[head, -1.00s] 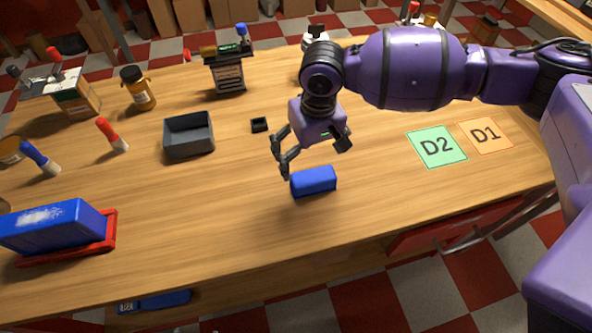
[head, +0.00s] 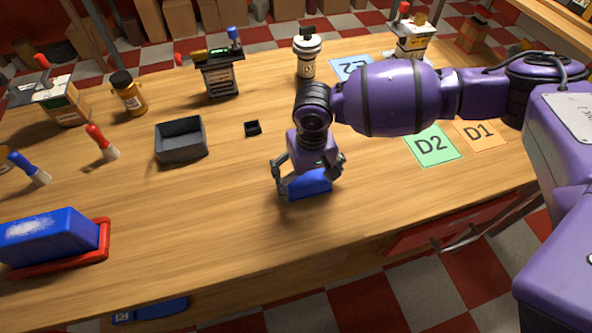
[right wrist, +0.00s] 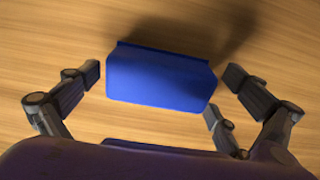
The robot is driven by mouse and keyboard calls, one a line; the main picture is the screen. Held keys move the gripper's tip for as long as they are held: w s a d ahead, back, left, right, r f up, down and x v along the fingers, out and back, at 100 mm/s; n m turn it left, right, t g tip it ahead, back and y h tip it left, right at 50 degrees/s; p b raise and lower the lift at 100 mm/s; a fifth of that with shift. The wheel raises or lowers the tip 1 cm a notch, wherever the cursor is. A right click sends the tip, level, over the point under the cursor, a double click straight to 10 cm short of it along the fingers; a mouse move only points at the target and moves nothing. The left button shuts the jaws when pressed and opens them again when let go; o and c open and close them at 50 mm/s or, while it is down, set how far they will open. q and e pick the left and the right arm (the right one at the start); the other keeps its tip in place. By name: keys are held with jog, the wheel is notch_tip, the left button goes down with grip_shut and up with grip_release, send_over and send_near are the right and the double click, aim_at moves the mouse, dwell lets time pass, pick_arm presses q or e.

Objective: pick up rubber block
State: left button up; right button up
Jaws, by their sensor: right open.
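The blue rubber block (head: 310,186) lies on the wooden table near its front edge, partly hidden behind my right gripper in the head view. In the right wrist view the block (right wrist: 160,80) lies crosswise between the fingers. My right gripper (head: 308,180) is directly above the block, with its fingers spread to either side. In the right wrist view the right gripper (right wrist: 163,82) is open, with a small gap beside each end of the block. My left gripper is not in view.
A dark grey open bin (head: 181,141) and a small black tray (head: 253,128) stand left of the gripper. A green D2 mat (head: 432,147) lies to the right. The table around the block is clear.

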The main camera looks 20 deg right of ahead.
aim_at(309, 177)
jog(key=c, duration=1.3)
jog(key=shift+o, duration=0.2)
jog(key=shift+r, duration=0.5)
notch_tip(309, 177, up, 2)
jog(key=shift+r, duration=0.2)
pick_arm(q)
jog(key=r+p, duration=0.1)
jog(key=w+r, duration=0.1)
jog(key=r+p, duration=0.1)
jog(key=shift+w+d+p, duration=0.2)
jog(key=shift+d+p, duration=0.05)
jog(key=shift+p, duration=0.1)
pick_arm(e)
jog(key=s+a+r, duration=0.6)
jog(key=s+r, duration=0.3)
jog(key=s, duration=0.3)
jog(key=shift+s+r, duration=0.3)
jog(key=shift+a, duration=0.1)
